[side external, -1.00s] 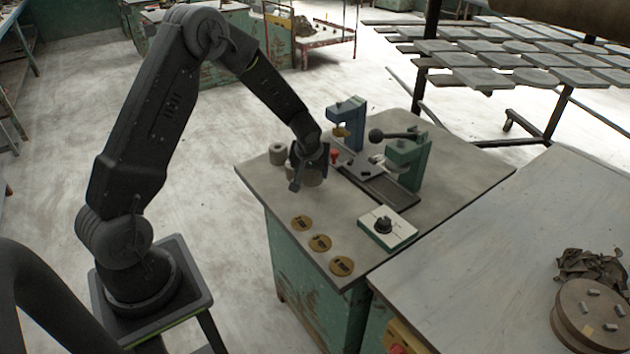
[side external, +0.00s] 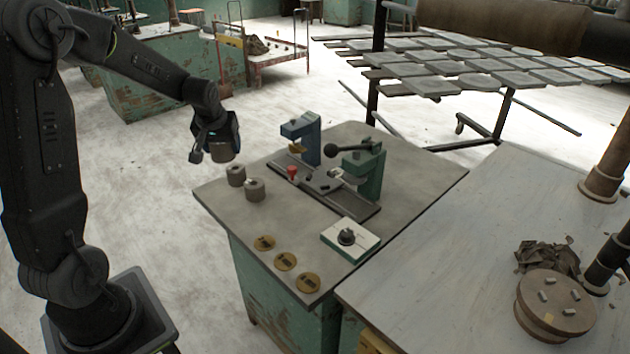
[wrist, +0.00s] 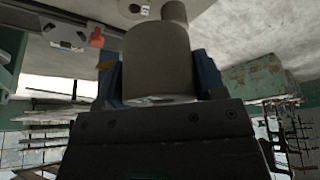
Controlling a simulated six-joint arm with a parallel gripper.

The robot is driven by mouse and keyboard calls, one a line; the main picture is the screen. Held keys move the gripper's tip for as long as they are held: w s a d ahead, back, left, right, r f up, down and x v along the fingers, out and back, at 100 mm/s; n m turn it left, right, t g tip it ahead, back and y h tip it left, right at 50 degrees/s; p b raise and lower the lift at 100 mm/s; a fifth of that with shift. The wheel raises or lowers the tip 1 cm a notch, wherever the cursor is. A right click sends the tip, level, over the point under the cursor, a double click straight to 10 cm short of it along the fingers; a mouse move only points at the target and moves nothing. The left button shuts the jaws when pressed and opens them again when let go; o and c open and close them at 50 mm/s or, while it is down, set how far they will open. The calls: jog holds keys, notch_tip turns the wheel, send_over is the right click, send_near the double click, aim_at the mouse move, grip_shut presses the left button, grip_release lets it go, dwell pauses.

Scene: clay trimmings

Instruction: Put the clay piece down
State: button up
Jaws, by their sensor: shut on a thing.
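My gripper (side external: 219,143) is shut on a grey-brown clay piece (side external: 222,154), a short cylinder. It holds the piece in the air near the far left edge of the small worktable (side external: 225,206). In the wrist view the held clay piece (wrist: 157,62) sits between the blue fingers of my gripper (wrist: 158,78). Two similar clay cylinders stand on the worktable near its left corner, one farther back (side external: 236,176) and one nearer (side external: 255,191). The underside of the held piece is mostly hidden in the side view.
A blue fixture (side external: 303,138), a green lever press (side external: 366,170) and a red knob (side external: 292,172) stand at the table's middle and back. The table between cylinders and discs is clear.

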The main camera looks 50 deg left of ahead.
jog(key=w+d+r+m+h, duration=0.15)
jog(key=w+m, duration=0.25)
jog(key=w, duration=1)
jog(key=m+t+h, duration=0.1)
jog(key=m+h, duration=0.1)
jog(key=m, duration=0.3)
send_over(327, 178)
jog(key=s, duration=0.2)
jog(key=f, duration=1.1)
jog(key=shift+w+f, duration=0.2)
jog(key=shift+f, duration=2.45)
jog(key=shift+f, duration=0.2)
jog(key=o, duration=1.1)
